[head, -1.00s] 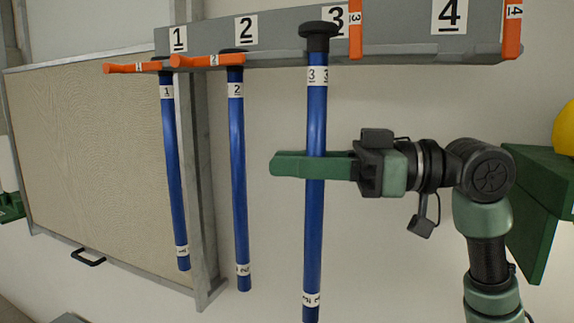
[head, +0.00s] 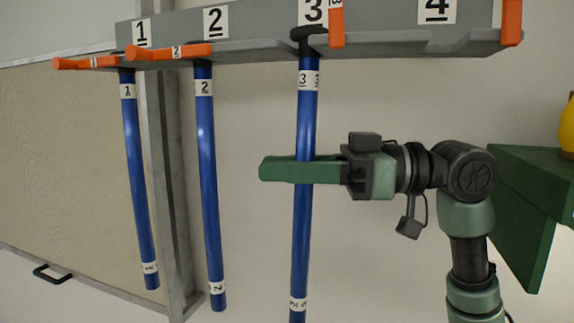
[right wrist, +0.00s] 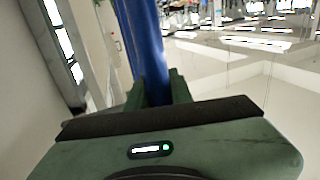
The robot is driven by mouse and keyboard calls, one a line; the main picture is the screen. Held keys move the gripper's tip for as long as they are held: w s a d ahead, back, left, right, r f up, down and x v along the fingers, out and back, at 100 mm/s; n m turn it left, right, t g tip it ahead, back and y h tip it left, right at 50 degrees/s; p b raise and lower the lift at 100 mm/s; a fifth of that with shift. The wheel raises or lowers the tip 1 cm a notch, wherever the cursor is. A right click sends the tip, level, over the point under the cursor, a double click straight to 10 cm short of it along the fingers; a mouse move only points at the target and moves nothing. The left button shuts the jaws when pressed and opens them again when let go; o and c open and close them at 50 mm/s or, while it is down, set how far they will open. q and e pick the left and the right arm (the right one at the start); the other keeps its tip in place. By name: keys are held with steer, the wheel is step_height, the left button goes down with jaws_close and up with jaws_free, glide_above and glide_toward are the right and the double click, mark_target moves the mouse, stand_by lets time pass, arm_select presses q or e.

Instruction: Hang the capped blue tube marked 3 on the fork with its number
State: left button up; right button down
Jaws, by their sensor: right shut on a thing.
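The blue tube marked 3 (head: 301,225) hangs near upright, its black cap (head: 309,34) just below the rack's 3 label (head: 313,10). My right gripper (head: 300,170) is shut around the tube's upper half. The tube also shows between the jaws in the right wrist view (right wrist: 145,45). The cap is in front of the rack, just left of the orange piece marked 3 (head: 336,24). I cannot tell whether the tube is inside fork 3 or in front of it. My left gripper is out of view.
Blue tubes 1 (head: 138,180) and 2 (head: 209,190) hang at the left from the grey rack (head: 385,42), with orange pieces (head: 85,62) sticking out leftward at their tops. Place 4 (head: 437,10) holds no tube. A green block (head: 530,210) stands at the right.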

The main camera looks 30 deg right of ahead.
steer(key=shift+f, duration=0.15)
steer(key=c, duration=1.2)
jaws_free()
steer(key=shift+o, duration=0.2)
steer(key=shift+a, duration=0.1)
